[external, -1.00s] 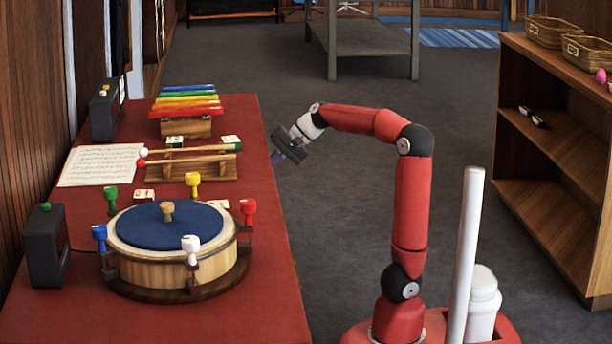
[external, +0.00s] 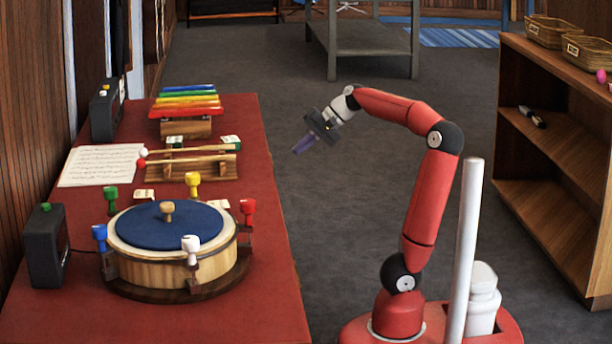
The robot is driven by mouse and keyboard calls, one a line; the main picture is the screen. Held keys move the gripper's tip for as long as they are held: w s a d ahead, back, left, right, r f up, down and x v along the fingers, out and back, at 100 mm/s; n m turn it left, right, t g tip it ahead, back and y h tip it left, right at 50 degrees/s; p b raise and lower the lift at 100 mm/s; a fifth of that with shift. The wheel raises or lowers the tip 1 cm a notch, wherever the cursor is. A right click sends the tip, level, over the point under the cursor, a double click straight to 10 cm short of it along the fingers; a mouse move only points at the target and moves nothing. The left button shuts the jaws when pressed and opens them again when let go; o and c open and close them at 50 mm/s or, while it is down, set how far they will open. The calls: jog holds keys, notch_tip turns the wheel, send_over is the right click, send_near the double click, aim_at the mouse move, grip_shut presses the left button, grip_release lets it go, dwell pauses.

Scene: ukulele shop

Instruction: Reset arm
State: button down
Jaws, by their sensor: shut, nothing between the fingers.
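My gripper (external: 300,148) is at the end of my red arm in the external view. It is shut and empty, tilted down and to the left. It hangs over the grey floor, a little right of the red table's right edge. The arm rises from its base at the lower right, bends at the elbow and reaches left.
The red table (external: 262,200) carries a drum with a blue top (external: 140,228), coloured pegs, mallets on a wooden rack (external: 200,174), a xylophone (external: 186,104) and dark boxes. A wooden shelf (external: 545,190) stands at right. The floor (external: 330,230) between is clear.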

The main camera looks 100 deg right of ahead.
jog(key=v, duration=0.2)
jog(key=shift+s+r, duration=0.2)
jog(key=w+a+f+n+g+y+p, duration=0.1)
jog(key=w+a+n, duration=0.15)
jog(key=a, duration=0.45)
jog(key=w+a+f+n+p, duration=0.1)
jog(key=a+f+n+p, duration=0.1)
jog(key=a+n, duration=0.3)
jog(key=w+a+f+n+g+y+p, duration=0.1)
jog(key=a+n, duration=0.1)
jog(key=a, duration=0.6)
jog(key=s+a+f+n+g+h+p, duration=0.1)
jog(key=s+a+f+n, duration=0.1)
jog(key=a, duration=0.4)
jog(key=s+a+f+n+h+p, duration=0.1)
jog(key=a+f+n, duration=0.4)
jog(key=a+n, duration=0.1)
jog(key=shift+s+a+g, duration=0.35)
jog(key=shift+s+g, duration=0.05)
jog(key=c, duration=2.1)
grip_release()
jog(key=shift+n, duration=0.25)
jog(key=shift+c, duration=0.2)
